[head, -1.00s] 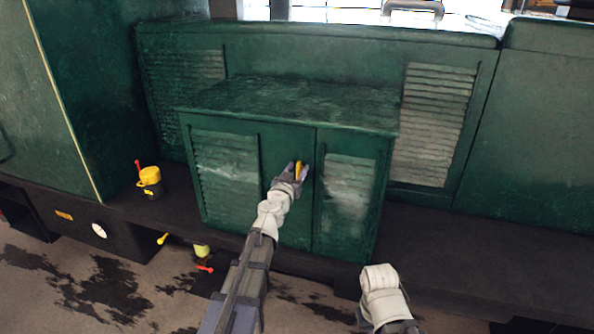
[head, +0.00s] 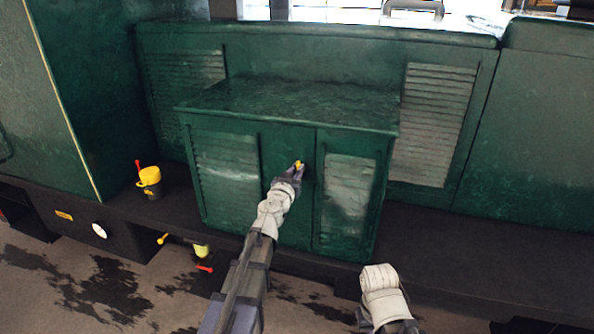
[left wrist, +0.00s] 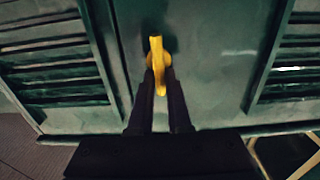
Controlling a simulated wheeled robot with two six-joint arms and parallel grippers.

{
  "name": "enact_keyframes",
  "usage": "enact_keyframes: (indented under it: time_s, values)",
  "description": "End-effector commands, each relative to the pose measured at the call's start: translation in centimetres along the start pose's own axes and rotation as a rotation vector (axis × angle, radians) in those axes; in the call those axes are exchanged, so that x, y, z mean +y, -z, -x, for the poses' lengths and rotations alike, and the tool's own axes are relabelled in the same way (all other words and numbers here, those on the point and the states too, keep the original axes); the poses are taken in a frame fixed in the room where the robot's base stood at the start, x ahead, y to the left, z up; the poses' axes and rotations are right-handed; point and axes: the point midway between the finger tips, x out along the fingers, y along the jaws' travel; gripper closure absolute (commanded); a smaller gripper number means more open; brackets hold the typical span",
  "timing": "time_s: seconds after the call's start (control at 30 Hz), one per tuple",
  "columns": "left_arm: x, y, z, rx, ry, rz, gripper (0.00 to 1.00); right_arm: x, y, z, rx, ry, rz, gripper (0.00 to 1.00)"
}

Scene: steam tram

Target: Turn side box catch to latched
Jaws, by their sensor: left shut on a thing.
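The green side box (head: 222,131) stands on the dark running board, with two louvred doors at its front. Its yellow catch (head: 299,164) sits near the seam between the doors. In the left wrist view the catch (left wrist: 158,62) is a yellow bar on a round hub, running nearly up and down in the picture. My left gripper (head: 294,172) is at the catch. Its two dark fingers (left wrist: 162,84) are shut on the bar, one on each side. The fingers hide part of the hub. Of my right arm only a pale link shows; its gripper is out of view.
A yellow-topped can (head: 149,177) with a red part beside it stands on the running board (head: 440,250) at left. Small yellow and red handles hang below its edge. The board right of the box is clear.

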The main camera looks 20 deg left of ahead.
Motion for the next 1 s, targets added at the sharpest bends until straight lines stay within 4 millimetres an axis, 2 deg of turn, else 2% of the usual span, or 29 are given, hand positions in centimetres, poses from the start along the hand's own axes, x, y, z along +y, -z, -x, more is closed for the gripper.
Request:
enact_keyframes:
  time_s: [0.27,1.0]
  values:
    - [-0.3,-0.1,0.0,0.0,0.001,0.144,1.0,0.0,0.0,-0.1,0.0,0.0,0.0,1.0]
    - [-1.3,-0.7,0.0,0.0,0.0,0.839,1.0,-0.1,0.0,-0.7,0.0,0.0,0.001,1.0]
